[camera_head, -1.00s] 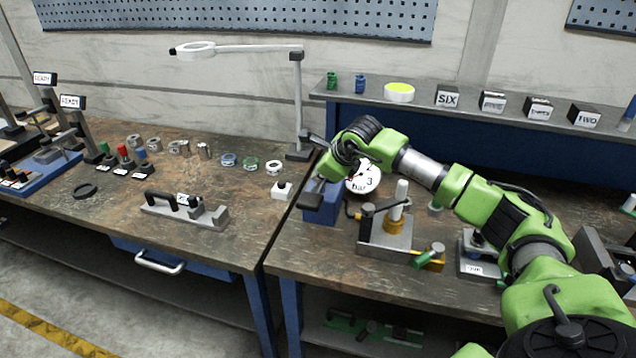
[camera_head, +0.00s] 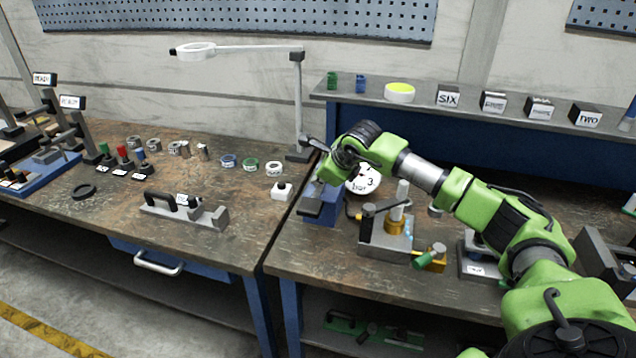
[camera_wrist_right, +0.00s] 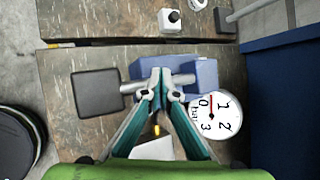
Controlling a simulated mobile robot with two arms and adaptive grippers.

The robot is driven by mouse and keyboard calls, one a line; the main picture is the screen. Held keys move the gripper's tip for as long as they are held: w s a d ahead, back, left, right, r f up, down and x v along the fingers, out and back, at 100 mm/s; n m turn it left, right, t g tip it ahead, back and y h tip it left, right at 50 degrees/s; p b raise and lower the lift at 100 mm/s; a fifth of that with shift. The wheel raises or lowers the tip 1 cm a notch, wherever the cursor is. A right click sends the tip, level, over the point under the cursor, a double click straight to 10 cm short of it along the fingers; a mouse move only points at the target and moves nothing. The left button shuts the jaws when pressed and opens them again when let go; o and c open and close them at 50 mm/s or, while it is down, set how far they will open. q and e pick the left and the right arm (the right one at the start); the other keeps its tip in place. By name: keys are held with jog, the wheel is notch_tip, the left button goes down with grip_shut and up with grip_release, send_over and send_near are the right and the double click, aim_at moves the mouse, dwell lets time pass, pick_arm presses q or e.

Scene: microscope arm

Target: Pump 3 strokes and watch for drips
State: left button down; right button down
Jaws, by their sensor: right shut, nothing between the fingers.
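The hand pump is a blue block (camera_head: 322,206) at the left front of the right bench, with a flat dark lever plate (camera_wrist_right: 95,93) sticking out on its left. My right gripper (camera_wrist_right: 166,84) is shut and empty over the pump's lever, with its tips close to the blue body; contact is unclear. In the head view my wrist hides the fingers. The white pressure gauge (camera_wrist_right: 215,113) beside the pump has its red needle near 0. A grey fixture (camera_head: 387,240) with a white post and brass collar (camera_head: 396,225) shows small bright blue spots, possibly drips. My left gripper is out of view.
A grey clamp fixture (camera_head: 185,210), rings and a white button box (camera_head: 282,190) lie on the left bench. A magnifier lamp (camera_head: 298,105) stands behind. Signed blocks (camera_head: 447,97) line the rear shelf. The right bench's front strip is fairly clear.

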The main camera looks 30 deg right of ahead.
aim_at(322, 187)
jog(key=shift+s+d+f, duration=0.2)
jog(key=shift+d+f, duration=0.05)
jog(key=shift+f, duration=0.05)
jog(key=shift+w+d+r+p, duration=0.15)
jog(key=shift+r+p, duration=0.1)
jog(key=shift+r, duration=0.35)
jog(key=shift+d+r+p, duration=0.15)
jog(key=shift+r+p, duration=0.1)
jog(key=shift+r, duration=0.3)
jog(key=shift+d+r, duration=0.25)
jog(key=shift+r, duration=0.25)
jog(key=shift+w+a+r, duration=0.1)
jog(key=shift+a, duration=0.15)
jog(key=shift+w+d+r+p, duration=0.1)
jog(key=shift+r+p, duration=0.65)
jog(key=shift+r, duration=0.5)
jog(key=shift+w+d+r+p, duration=0.1)
jog(key=shift+r+p, duration=0.6)
jog(key=shift+r, duration=0.5)
